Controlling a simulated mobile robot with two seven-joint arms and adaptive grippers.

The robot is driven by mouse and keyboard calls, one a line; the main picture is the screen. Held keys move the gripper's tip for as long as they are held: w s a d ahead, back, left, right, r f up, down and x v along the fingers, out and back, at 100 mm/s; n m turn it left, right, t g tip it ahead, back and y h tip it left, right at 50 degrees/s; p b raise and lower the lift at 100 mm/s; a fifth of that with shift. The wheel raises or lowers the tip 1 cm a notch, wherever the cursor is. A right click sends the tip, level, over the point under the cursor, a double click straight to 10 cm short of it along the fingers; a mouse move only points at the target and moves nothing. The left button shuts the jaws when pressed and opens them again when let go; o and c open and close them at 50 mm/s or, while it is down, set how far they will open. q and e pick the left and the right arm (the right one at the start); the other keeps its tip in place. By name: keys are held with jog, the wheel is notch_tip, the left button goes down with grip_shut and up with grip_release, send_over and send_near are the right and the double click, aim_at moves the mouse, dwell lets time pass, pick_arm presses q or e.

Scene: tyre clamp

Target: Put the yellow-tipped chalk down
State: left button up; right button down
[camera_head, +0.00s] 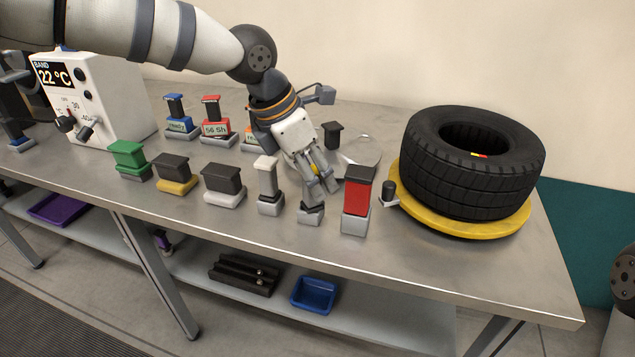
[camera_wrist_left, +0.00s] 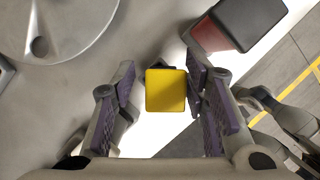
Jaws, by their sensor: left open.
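The yellow-tipped chalk shows as a yellow square top (camera_wrist_left: 166,90) between the open fingers of my left gripper (camera_wrist_left: 163,95) in the left wrist view, with a gap on each side. In the head view, my left gripper (camera_head: 322,188) points down over the front of the bench. A bit of the chalk's yellow (camera_head: 313,168) shows between its fingers. A grey base (camera_head: 310,216) sits on the bench just below; the fingers hide most of the chalk.
A red block with a black top (camera_head: 356,200) stands close to the right, and a white block (camera_head: 267,178) close to the left. A tyre (camera_head: 470,175) lies on a yellow disc (camera_head: 500,229). The bench (camera_head: 440,265) is clear along its front right.

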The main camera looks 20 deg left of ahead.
pick_arm(q)
jog(key=v, duration=1)
jog(key=shift+p, duration=0.4)
pick_arm(e)
jog(key=shift+w+r, duration=0.65)
pick_arm(q)
jog(key=shift+a, duration=0.1)
